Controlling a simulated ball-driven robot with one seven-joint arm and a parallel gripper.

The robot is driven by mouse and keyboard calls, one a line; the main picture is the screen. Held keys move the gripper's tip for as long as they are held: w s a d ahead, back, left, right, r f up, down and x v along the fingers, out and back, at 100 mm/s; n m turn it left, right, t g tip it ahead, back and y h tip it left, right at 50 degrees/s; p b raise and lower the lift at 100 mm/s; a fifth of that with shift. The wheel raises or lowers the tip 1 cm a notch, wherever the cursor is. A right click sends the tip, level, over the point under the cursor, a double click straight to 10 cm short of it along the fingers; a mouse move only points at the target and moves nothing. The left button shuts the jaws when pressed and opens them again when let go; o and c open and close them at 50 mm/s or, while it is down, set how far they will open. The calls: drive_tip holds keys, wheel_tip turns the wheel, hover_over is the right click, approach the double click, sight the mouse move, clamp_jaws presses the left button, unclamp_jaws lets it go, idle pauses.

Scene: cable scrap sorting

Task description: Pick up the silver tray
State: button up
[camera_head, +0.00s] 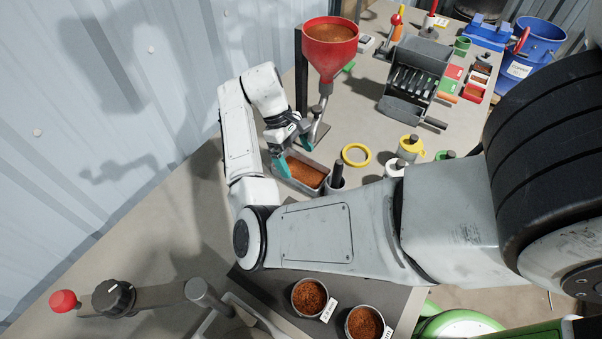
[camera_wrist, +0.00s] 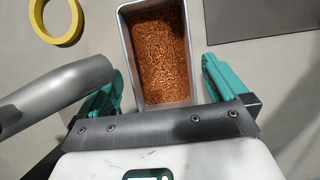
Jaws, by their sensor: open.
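The silver tray (camera_head: 322,187) is a rectangular metal pan filled with copper-coloured granules. It sits on the bench under the red hopper's spout. In the wrist view the tray (camera_wrist: 125,42) lies between my gripper's teal fingers, its near end close to the gripper body. My gripper (camera_head: 294,153) is open, with one teal finger at each side of the tray (camera_wrist: 163,85). I see no clear contact between the fingers and the tray walls. The near end of the tray is partly hidden by the gripper body.
A red hopper (camera_head: 331,45) with a grey spout (camera_wrist: 55,92) stands beside my gripper. A dark cylinder (camera_head: 337,178) stands close to the tray's right end. A yellow ring (camera_head: 356,146) lies to the right. Two granule-filled cups (camera_head: 309,297) stand at the front.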

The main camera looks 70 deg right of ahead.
sight(305, 177)
drive_tip(key=b+x, duration=0.1)
drive_tip(key=x, duration=0.3)
drive_tip(key=shift+s+f, duration=0.15)
drive_tip(key=shift+f, duration=0.15)
drive_tip(key=c, duration=0.9)
drive_tip(key=shift+r, duration=0.1)
